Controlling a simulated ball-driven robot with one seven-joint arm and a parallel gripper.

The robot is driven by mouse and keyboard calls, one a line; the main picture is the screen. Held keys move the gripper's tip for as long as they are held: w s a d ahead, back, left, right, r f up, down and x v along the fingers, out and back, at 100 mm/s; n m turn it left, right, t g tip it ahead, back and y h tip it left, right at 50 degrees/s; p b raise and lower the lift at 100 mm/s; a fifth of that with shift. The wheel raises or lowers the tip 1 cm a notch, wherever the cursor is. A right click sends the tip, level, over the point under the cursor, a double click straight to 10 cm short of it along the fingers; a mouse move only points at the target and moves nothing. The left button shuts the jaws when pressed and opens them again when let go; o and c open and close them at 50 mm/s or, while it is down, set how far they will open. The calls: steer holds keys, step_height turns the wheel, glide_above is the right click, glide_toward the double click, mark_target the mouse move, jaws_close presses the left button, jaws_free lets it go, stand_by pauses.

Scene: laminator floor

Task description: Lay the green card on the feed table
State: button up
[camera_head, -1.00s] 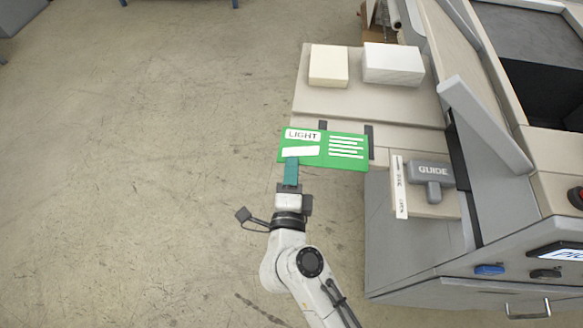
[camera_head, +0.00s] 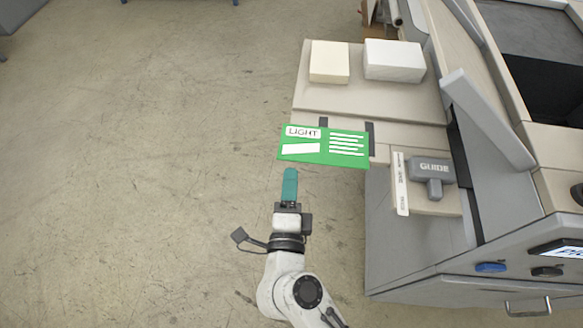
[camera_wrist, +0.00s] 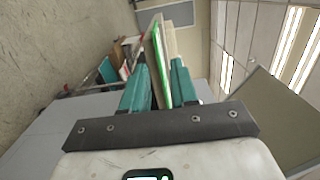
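The green card (camera_head: 345,158), marked LIGHT, lies flat on the near end of the beige feed table (camera_head: 400,135), with its left end at or slightly past the table's left edge. My gripper (camera_head: 290,171) is just in front of the card's lower left edge, apart from it. In the wrist view my gripper (camera_wrist: 160,85) shows two teal fingers spread apart with a gap between them. The card's green edge (camera_wrist: 157,50) shows edge-on ahead, seen through that gap. Nothing is held.
A cream block (camera_head: 329,62) and a white block (camera_head: 393,60) stand on the back of the table. Dark strips (camera_head: 370,137) lie by the card. A grey GUIDE handle (camera_head: 431,168) sits to the right, beside the machine. Open floor lies left.

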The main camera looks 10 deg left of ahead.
steer(key=s, duration=0.7)
steer(key=shift+s+d+b, duration=0.15)
steer(key=shift+s+b, duration=0.1)
steer(key=shift+b, duration=0.15)
step_height(320, 180, up, 6)
steer(key=w+n+t+y, duration=0.2)
steer(key=w+n+y, duration=0.1)
steer(key=n+y, duration=0.45)
steer(key=s+d+f+n+g+h, duration=0.1)
steer(key=s+d+f+n+g, duration=0.1)
steer(key=d+f+n+g, duration=0.45)
steer(key=s+d+f+n+g+h, duration=0.1)
steer(key=s+d+f+n+g, duration=0.2)
steer(key=d+f+n+g, duration=0.4)
steer(key=s+d+f+m+g+h, duration=0.2)
steer(key=s+d+h, duration=0.1)
steer(key=s+d, duration=0.3)
steer(key=s+d+f+m+g+h, duration=0.2)
steer(key=s+d, duration=0.4)
steer(key=d, duration=0.4)
steer(key=shift+s+d+g+h, duration=0.25)
steer(key=shift+d+g+h, duration=0.15)
steer(key=shift+g+h, duration=0.3)
steer(key=shift+a+f, duration=0.1)
